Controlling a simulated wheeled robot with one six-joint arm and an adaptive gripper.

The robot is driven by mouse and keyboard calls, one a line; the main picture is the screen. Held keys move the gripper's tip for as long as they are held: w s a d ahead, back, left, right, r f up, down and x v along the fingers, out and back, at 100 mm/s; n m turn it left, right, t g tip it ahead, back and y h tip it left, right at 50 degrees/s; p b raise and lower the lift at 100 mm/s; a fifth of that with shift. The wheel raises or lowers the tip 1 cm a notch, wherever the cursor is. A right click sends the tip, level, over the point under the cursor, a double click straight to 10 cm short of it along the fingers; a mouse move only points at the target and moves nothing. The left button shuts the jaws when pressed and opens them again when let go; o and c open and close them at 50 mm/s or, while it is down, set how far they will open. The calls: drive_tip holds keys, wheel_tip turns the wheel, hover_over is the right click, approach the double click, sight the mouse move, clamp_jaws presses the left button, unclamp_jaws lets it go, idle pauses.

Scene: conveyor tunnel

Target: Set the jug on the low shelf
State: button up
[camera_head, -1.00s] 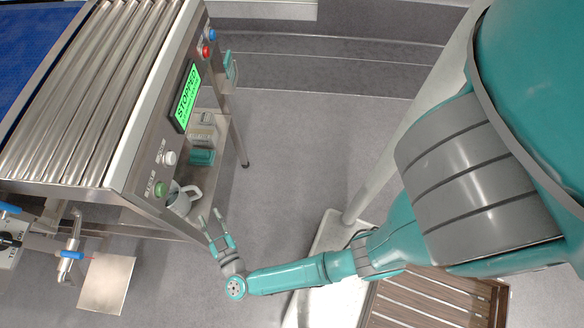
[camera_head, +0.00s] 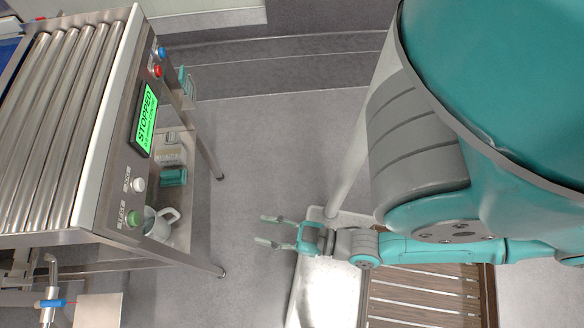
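The white jug (camera_head: 158,226) stands upright on the low shelf (camera_head: 180,236) under the conveyor, its handle toward the right. The green button and frame edge partly cover its left side. My gripper (camera_head: 262,230) is to the right of the jug, clear of the shelf and out over the floor. Its two fingers are spread apart and point left, with nothing between them.
A teal box (camera_head: 173,177) and a pale container (camera_head: 170,155) stand further back on the shelf. The roller conveyor (camera_head: 60,130) has a screen (camera_head: 146,118) reading STOPPED. A slatted wooden platform (camera_head: 420,295) lies at lower right. Grey floor (camera_head: 270,150) is free between.

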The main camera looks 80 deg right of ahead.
drive_tip(key=s+r+g, duration=0.2)
drive_tip(key=s+r, duration=0.4)
drive_tip(key=shift+a+r+n+g, duration=0.25)
drive_tip(key=shift+n+g, duration=0.05)
drive_tip(key=shift+g, duration=0.1)
